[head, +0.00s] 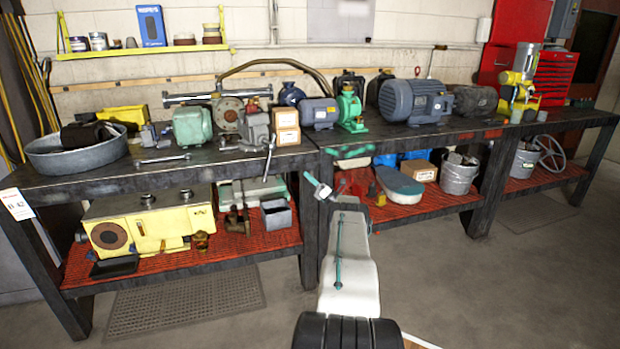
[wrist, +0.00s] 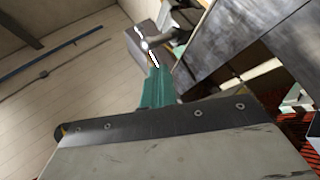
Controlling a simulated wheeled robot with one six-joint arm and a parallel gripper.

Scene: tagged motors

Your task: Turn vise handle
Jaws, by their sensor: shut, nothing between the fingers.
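A grey bench vise (head: 257,128) is mounted at the front edge of the workbench, left of the middle in the head view. Its thin metal handle (head: 269,158) hangs down past the bench edge, slightly slanted. My gripper (head: 319,186) is to the right of the handle and a little lower, in front of the bench, apart from it. In the wrist view the teal fingers of my gripper (wrist: 156,72) are together and empty. A shiny grey metal part (wrist: 172,38) shows beyond the fingertips; I cannot tell whether it belongs to the vise.
A blue-grey motor (head: 415,100) and a green pump (head: 350,112) are further right. Wrenches (head: 163,159) lie left. The lower red shelf (head: 410,208) holds parts. The floor (head: 510,290) in front is clear.

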